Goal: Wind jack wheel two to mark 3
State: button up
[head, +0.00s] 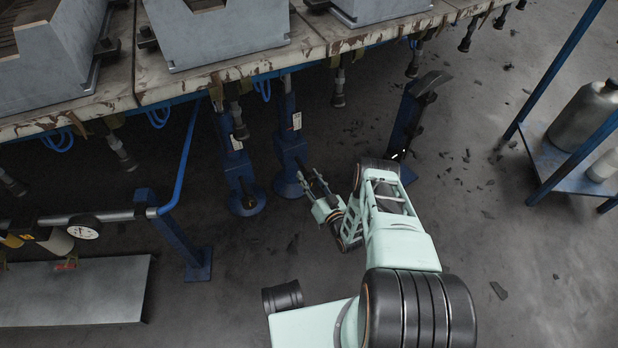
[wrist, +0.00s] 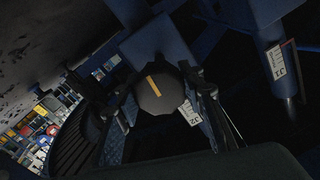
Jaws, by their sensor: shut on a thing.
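Jack wheel two appears in the wrist view as a dark, many-sided knob (wrist: 160,98) with one yellow line on its face, running from near the centre up and slightly left. My gripper (wrist: 158,92) is shut on it, one finger on each side. A white label (wrist: 190,113) with small marks, seeming to read J2, shows partly behind the right finger. In the head view my gripper (head: 316,186) is low beside the right-hand blue jack (head: 290,150); the wheel cannot be made out there. I cannot read which mark the line points to.
A second blue jack (head: 236,165) stands just left; a label like J1 (wrist: 276,62) shows in the wrist view. The worn bench (head: 250,62) with grey moulds hangs above. A blue post (head: 407,125) and rack (head: 570,165) stand right. Floor between them is mostly open.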

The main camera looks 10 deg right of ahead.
jog(key=m, duration=0.4)
jog(key=shift+w+d+r+m, duration=0.1)
jog(key=shift+w+m, duration=0.05)
jog(key=shift+m, duration=0.25)
jog(key=m, duration=0.3)
jog(key=shift+m, duration=0.3)
jog(key=m, duration=1.1)
jog(key=shift+m, duration=0.4)
jog(key=m, duration=0.4)
jog(key=shift+m, duration=0.3)
jog(key=m, duration=0.4)
jog(key=shift+m, duration=2.1)
